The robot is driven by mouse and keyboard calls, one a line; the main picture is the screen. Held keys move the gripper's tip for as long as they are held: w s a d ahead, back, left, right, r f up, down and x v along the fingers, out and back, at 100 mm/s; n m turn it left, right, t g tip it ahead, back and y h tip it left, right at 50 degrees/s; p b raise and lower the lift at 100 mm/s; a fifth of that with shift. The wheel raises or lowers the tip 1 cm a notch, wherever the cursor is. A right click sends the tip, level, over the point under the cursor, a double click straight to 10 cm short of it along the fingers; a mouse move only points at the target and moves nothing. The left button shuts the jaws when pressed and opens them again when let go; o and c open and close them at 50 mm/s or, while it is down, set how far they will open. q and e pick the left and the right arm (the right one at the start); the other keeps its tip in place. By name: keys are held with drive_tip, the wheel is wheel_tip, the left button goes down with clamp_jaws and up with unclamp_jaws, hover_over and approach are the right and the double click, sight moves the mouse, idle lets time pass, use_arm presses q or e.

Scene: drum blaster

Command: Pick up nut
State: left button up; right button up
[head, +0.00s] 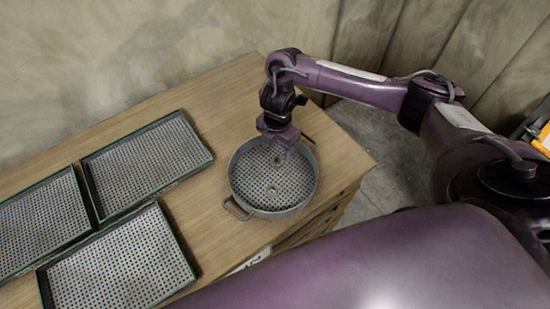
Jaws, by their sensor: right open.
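A round grey metal basket (234,184) with a perforated floor stands near the right end of the wooden table. A small nut-like piece (271,191) lies on the basket floor near the middle. Another small piece (278,161) shows just below my right gripper; it is too small to make out clearly. My right gripper (277,147) is open and points down over the far part of the basket. I cannot tell the exact gap between its fingertips and the piece below. My left gripper is not in view.
Three rectangular perforated trays lie on the left of the table: one at the back (147,164), one at the left (40,222) and one in front (118,268). Bare wooden tabletop (222,118) lies around the basket. A wall stands behind the table.

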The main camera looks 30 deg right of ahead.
sight(278, 161)
drive_tip(key=shift+s+f+b, duration=0.25)
drive_tip(key=shift+f+b, duration=0.15)
drive_tip(key=shift+f, duration=0.85)
wheel_tip(278, 161, down, 2)
drive_tip(key=shift+w+f+b, duration=0.15)
drive_tip(key=shift+f+b, duration=0.1)
drive_tip(key=shift+b, duration=0.2)
drive_tip(key=shift+w+f, duration=0.1)
drive_tip(key=shift+f, duration=0.45)
drive_tip(key=c, duration=0.9)
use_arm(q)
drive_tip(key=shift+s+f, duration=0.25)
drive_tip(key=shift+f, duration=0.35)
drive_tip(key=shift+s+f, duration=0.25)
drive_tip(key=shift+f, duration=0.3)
use_arm(e)
drive_tip(key=shift+c, duration=1)
